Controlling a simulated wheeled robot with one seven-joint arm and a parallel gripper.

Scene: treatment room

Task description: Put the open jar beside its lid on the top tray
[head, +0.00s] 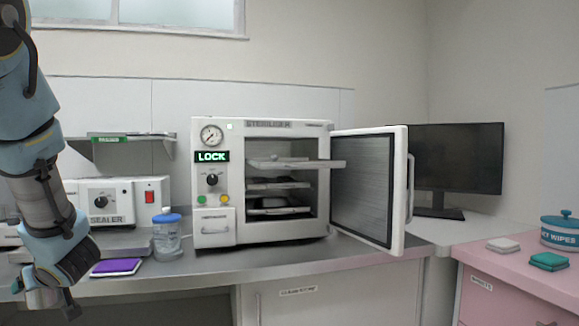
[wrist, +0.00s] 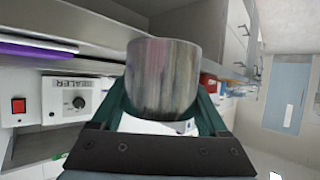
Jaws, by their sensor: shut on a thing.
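My gripper (wrist: 165,100) is shut on a metallic grey jar (wrist: 163,75), with a dark green finger on each side of it in the wrist view. The jar's mouth cannot be made out. In the head view my gripper (head: 48,296) is low at the left, in front of the counter and below its top. The top tray (head: 320,164) sticks out of the open sterilizer (head: 265,127). A small flat pale thing (head: 285,158), perhaps the lid, lies on this tray; it is too small to be sure.
The sterilizer door (head: 370,185) stands open to the right, beside a monitor (head: 455,165). A blue-capped bottle (head: 167,237), a purple pad (head: 117,267) and a sealer (head: 105,203) are left of the sterilizer. Lower trays (head: 280,210) sit inside.

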